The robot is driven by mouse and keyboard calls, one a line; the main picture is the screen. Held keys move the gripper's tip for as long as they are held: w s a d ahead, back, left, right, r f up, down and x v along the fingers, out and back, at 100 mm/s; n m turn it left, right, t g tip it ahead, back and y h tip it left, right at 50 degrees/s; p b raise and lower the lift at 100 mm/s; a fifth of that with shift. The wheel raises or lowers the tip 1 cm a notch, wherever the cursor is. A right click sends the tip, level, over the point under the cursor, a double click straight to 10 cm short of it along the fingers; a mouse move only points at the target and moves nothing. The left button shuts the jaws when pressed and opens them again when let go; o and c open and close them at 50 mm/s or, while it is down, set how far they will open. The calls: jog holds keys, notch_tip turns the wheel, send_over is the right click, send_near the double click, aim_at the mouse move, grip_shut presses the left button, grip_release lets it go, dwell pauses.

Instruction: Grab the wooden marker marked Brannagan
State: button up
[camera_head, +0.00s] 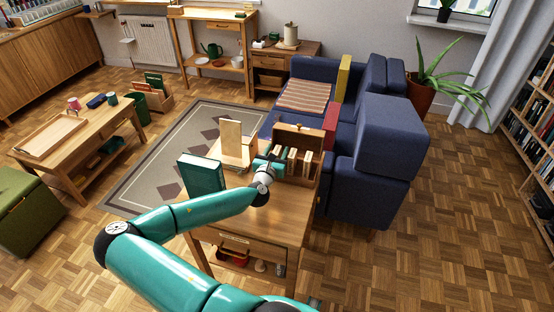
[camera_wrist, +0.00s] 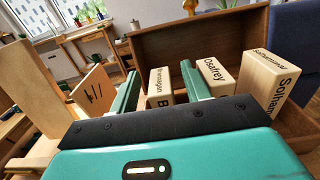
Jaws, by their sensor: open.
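The wooden marker marked Brannagan (camera_wrist: 161,86) is a pale upright block with black lettering in the wrist view. It stands in a wooden box (camera_wrist: 150,42) and shows between the two fingers of my open gripper (camera_wrist: 159,72). Its lower part is hidden behind my gripper body. To its right, beyond the right finger, stand a block marked Osafrey (camera_wrist: 217,78) and a block that seems to read Solhammar (camera_wrist: 266,85). In the head view my gripper (camera_head: 274,163) is at the left side of the box (camera_head: 300,130); the lettering is too small there.
A wooden board with dark strokes (camera_wrist: 94,97) stands left of the left finger. On the small table (camera_head: 270,212) are a dark green book (camera_head: 202,175) and a wooden stand (camera_head: 232,145). A blue sofa (camera_head: 390,140) is close on the right.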

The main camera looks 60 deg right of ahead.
jog(key=shift+d, duration=0.3)
grip_shut()
